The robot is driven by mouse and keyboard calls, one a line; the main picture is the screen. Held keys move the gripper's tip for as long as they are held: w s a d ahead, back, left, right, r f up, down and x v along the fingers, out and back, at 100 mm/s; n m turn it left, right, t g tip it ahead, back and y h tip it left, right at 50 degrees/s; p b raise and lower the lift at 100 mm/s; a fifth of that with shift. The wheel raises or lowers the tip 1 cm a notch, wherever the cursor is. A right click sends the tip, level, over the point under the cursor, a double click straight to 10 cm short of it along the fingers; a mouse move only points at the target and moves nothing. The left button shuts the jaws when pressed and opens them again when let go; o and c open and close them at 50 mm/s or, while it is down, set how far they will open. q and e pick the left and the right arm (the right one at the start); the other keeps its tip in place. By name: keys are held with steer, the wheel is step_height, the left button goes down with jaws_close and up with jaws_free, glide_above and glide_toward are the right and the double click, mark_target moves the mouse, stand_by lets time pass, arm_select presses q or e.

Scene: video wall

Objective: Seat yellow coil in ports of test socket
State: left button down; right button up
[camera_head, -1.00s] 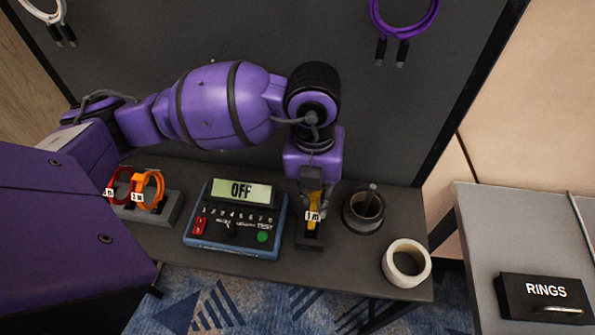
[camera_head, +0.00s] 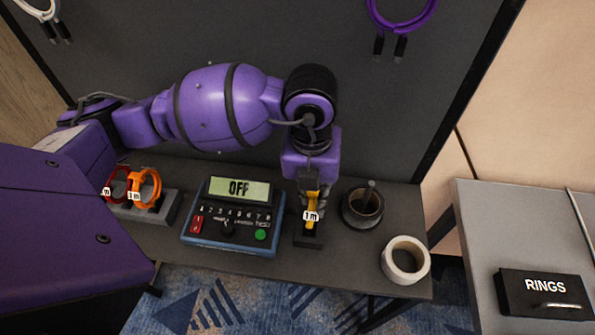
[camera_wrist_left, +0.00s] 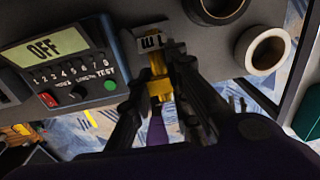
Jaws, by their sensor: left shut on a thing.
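The yellow coil (camera_head: 312,203), with a white "1 m" tag, stands at a small black block (camera_head: 309,240) right of the tester. I take this block to be the test socket. My left gripper (camera_head: 309,192) points down from above and is shut on the coil. In the left wrist view the coil (camera_wrist_left: 159,86) shows between the two fingers of my left gripper (camera_wrist_left: 161,98). Whether the coil's ends are inside the socket's ports is hidden by the gripper and the tag. My right gripper is not in view.
The tester (camera_head: 233,213), its display reading OFF, stands left of the coil. A rack (camera_head: 168,208) holds red and orange coils. A dark round cup (camera_head: 362,210) and a white tape roll (camera_head: 405,260) stand at right. A RINGS box (camera_head: 545,295) sits on another table.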

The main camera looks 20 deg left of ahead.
arm_select(q)
steer(key=shift+w+r, duration=0.1)
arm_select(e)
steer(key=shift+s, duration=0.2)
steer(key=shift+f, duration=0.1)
arm_select(q)
steer(key=shift+f, duration=0.6)
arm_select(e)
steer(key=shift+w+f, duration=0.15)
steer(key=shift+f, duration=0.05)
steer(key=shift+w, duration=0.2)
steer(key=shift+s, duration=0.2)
arm_select(q)
steer(key=shift+f, duration=0.1)
steer(key=shift+f+b, duration=0.35)
steer(key=shift+f, duration=0.05)
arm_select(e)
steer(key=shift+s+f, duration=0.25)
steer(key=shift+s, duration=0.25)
